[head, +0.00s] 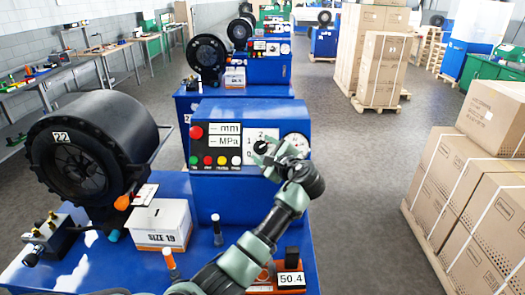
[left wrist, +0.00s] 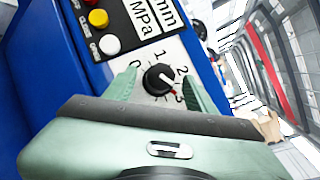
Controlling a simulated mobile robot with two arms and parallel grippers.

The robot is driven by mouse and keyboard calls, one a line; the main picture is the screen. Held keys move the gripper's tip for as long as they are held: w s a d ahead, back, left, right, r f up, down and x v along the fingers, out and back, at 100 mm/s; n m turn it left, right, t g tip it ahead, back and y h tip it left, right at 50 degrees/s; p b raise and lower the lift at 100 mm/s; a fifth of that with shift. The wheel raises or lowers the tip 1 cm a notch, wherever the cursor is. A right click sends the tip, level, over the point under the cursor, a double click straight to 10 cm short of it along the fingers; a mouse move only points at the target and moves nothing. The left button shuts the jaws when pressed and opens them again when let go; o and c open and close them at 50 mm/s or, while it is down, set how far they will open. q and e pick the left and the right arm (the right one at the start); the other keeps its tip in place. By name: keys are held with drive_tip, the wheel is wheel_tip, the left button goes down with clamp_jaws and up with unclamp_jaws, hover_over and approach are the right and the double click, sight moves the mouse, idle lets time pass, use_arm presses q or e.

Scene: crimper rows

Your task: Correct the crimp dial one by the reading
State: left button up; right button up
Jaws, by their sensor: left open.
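The crimp dial is a round black knob (left wrist: 158,79) on a white plate numbered 0 to 3, on the blue control box (head: 240,183). Its pointer aims toward the lower right, close to the 3, in the left wrist view. In the head view the dial (head: 262,147) is partly covered by my left gripper (head: 272,153). The left gripper is open, with one finger on each side of the knob; the wrist view (left wrist: 160,88) shows gaps beside it. An orange gauge (head: 290,281) at the bottom reads 50.4. My right gripper is out of view.
The box's displays (head: 225,134) show dashes for mm and MPa. A round pressure gauge (head: 294,144) sits right of the dial. Left stand the black crimper (head: 84,150) marked 22 and a white SIZE 19 box (head: 161,224). Cartons (head: 480,190) stand right, beyond clear floor.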

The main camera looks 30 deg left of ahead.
use_arm(q)
drive_tip(key=b+v, duration=0.2)
drive_tip(key=v, duration=0.4)
drive_tip(key=shift+s+d, duration=0.2)
drive_tip(key=shift+d, duration=0.1)
